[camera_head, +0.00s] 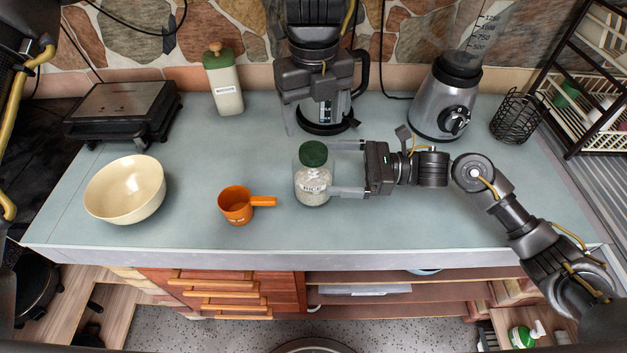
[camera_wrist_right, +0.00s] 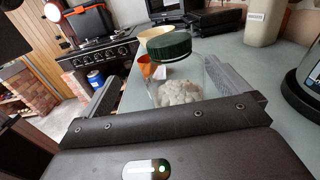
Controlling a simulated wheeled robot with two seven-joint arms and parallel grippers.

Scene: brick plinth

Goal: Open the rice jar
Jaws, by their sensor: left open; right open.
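The rice jar (camera_head: 313,186) is clear with a green lid (camera_head: 313,153) and a RICE label, and stands upright on the counter. The lid is on. In the right wrist view the green lid (camera_wrist_right: 168,48) and white rice (camera_wrist_right: 180,92) show between the fingers. My right gripper (camera_head: 331,168) is open, its fingers reaching from the right to either side of the jar; I see no clear contact. My left gripper (camera_head: 318,126) points down from the top of the head view, behind the jar, open and apart from it.
An orange measuring cup (camera_head: 236,206) and a cream bowl (camera_head: 125,190) stand left of the jar. The counter front right is clear.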

